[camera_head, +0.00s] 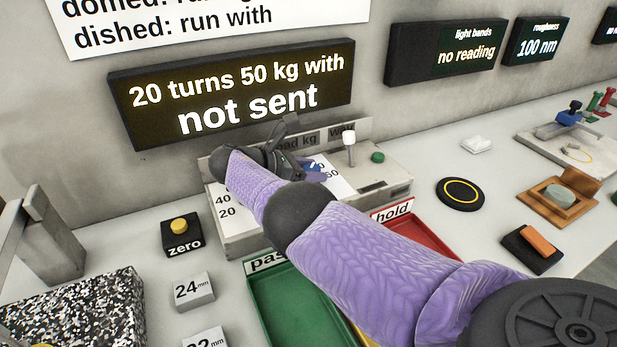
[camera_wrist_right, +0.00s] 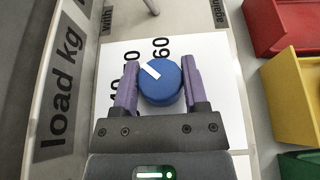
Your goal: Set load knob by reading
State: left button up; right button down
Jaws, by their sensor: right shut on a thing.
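The load knob (camera_wrist_right: 161,84) is blue with a white pointer mark. In the right wrist view it sits on a white dial plate (camera_wrist_right: 205,65) printed with numbers, and the pointer lies toward the numbers near 60. My right gripper (camera_wrist_right: 160,90) is shut on the knob, a purple finger on each side. In the head view my right gripper (camera_head: 300,165) and arm hide most of the knob. The lit display (camera_head: 235,95) reads "20 turns 50 kg with" and "not sent". The left gripper is not in view.
The control box (camera_head: 245,240) also carries a white lever (camera_head: 349,148) and a green button (camera_head: 377,157). A green tray (camera_head: 290,300) and a red tray (camera_head: 425,240) lie in front. A zero button (camera_head: 180,226) stands left. A second display (camera_head: 450,52) reads "no reading".

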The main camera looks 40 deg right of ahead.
aim_at(311, 168)
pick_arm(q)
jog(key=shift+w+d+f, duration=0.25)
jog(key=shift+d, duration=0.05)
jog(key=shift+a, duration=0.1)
pick_arm(e)
jog(key=shift+c, duration=1.6)
grip_release()
jog(key=shift+o, duration=1.1)
jog(key=shift+d, duration=0.1)
notch_tip(311, 168, up, 10)
jog(key=p, duration=0.6)
jog(key=shift+r+p, duration=0.2)
jog(key=shift+p, duration=0.1)
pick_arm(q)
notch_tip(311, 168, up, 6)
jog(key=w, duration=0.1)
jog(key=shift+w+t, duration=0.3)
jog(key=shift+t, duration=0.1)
pick_arm(e)
jog(key=shift+f, duration=0.2)
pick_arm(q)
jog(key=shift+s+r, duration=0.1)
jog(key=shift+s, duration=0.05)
